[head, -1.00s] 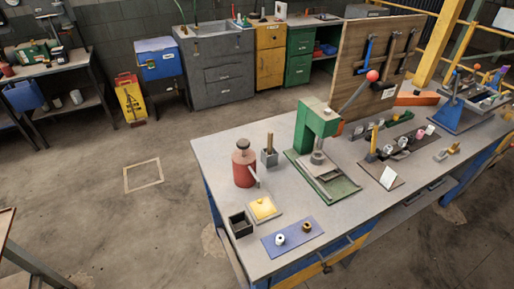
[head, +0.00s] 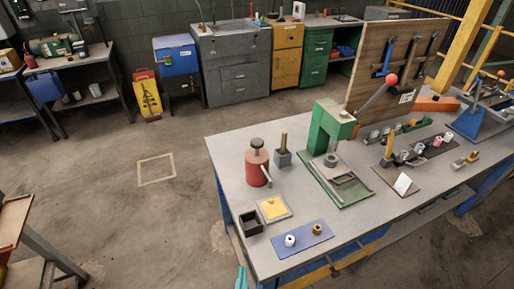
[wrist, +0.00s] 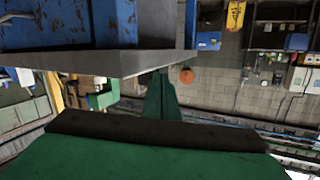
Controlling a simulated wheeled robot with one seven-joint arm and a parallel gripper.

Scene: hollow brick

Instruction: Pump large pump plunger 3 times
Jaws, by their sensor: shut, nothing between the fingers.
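The large pump is probably the red cylinder (head: 257,172) with a side spout, upright near the left end of the workbench (head: 225,150). Its plunger, a dark round knob (head: 257,143) on a short stem, stands raised above the body. In the wrist view my green gripper (wrist: 160,97) is shut and empty, beside the grey bench edge (wrist: 100,62). A teal part (head: 241,278), probably of my arm, shows low at the bench's front left corner in the head view. My gripper is well away from the pump. The pump is not seen in the wrist view.
Close to the pump are a grey holder (head: 283,158), a black open box (head: 250,222), a yellow block on a plate (head: 273,208) and a blue mat (head: 301,238). A green press (head: 330,125) with a red-knobbed lever stands to its right.

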